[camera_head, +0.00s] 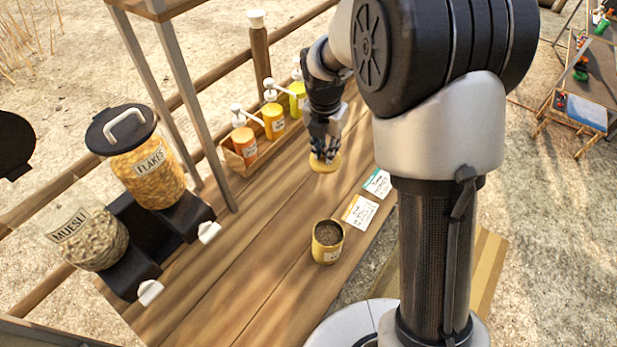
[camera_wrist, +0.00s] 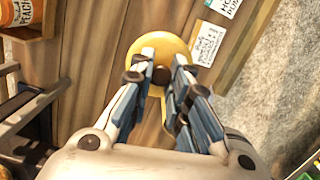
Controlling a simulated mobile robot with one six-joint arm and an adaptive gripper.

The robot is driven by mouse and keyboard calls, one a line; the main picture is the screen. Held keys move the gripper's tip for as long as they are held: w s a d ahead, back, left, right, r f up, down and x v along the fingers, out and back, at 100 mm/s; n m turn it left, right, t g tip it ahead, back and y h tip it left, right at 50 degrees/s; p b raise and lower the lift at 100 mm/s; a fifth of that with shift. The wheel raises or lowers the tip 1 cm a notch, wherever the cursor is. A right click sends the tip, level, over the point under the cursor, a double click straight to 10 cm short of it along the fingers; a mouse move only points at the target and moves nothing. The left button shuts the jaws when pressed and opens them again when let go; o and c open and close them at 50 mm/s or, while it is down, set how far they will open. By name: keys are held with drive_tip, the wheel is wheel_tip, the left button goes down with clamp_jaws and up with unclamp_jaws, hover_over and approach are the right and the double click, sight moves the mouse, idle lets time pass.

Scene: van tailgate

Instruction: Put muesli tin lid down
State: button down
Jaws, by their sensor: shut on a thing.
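A round yellow lid (camera_head: 326,163) is under my gripper (camera_head: 322,156), at or just above the wooden counter; I cannot tell whether it touches. In the wrist view the lid (camera_wrist: 143,47) lies flat below the fingers. My gripper (camera_wrist: 162,78) is shut on its dark knob (camera_wrist: 162,76). An open yellow tin (camera_head: 327,254) with brown contents stands upright on the counter, nearer the camera and apart from the lid.
Pump bottles (camera_head: 272,120) stand in a wooden rack at the back. Two cards (camera_head: 360,212) lie right of the lid. Dispensers labelled FLAKES (camera_head: 150,172) and MUESLI (camera_head: 95,243) stand at left. The counter (camera_head: 255,235) left of the tin is bare.

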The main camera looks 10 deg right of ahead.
drive_tip(key=f+b, duration=0.2)
drive_tip(key=f, duration=0.5)
drive_tip(key=f+b, duration=0.1)
drive_tip(key=f, duration=0.5)
drive_tip(key=f+b, duration=0.2)
drive_tip(key=f, duration=0.5)
drive_tip(key=shift+w+d+f+b, duration=0.15)
drive_tip(key=shift+w+f+b, duration=0.1)
drive_tip(key=shift+f+b, duration=0.05)
drive_tip(key=shift+r, duration=0.1)
drive_tip(key=shift+s, duration=0.1)
drive_tip(key=c, duration=2)
unclamp_jaws()
drive_tip(key=shift+f, duration=0.2)
drive_tip(key=o, duration=0.5)
